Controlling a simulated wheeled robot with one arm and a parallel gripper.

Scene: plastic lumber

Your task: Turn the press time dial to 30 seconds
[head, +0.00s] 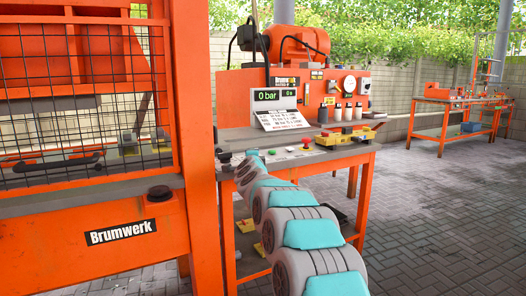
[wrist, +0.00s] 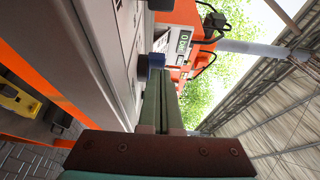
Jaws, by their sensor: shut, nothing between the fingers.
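In the wrist view, a round dark knob with a blue part (wrist: 144,67) stands out from the grey control panel (wrist: 92,52). I cannot read a label or scale for it, so I cannot confirm that it is the press time dial. My gripper (wrist: 163,78) is shut and empty, its long green fingers side by side. Its tips are close beside the knob; I cannot tell whether they touch. In the head view, my arm reaches to the control desk's left end, and the fingertips are not clear there. The display (head: 267,96) reads 0 bar, and the smaller display (head: 289,95) reads 0 s.
A printed placard (head: 282,120) stands behind the desk buttons. Another dark knob (wrist: 60,118) shows in the wrist view. The orange press frame (head: 196,130) stands close at left.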

